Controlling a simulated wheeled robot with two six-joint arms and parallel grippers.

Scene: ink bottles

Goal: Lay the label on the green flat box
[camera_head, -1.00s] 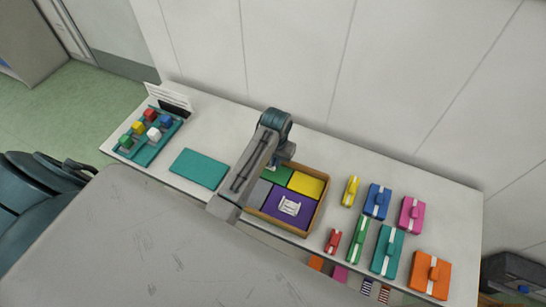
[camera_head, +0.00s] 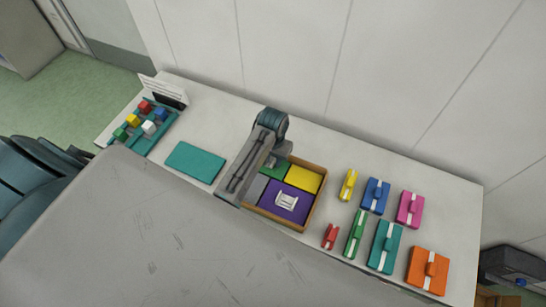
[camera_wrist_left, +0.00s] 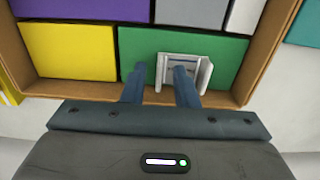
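The green flat box (camera_head: 275,170) lies in the back left part of a wooden tray and shows in the wrist view too (camera_wrist_left: 226,58). A white label with raised edges (camera_wrist_left: 204,74) appears over the green surface. My right gripper is not in view.
The wooden tray (camera_head: 318,205) also holds yellow (camera_head: 305,180), purple (camera_head: 275,206) and grey flat boxes. Another white piece (camera_head: 287,201) lies on the purple one. Several coloured boxes stand right; a teal mat (camera_head: 195,162) and a rack of coloured blocks (camera_head: 145,142) lie left.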

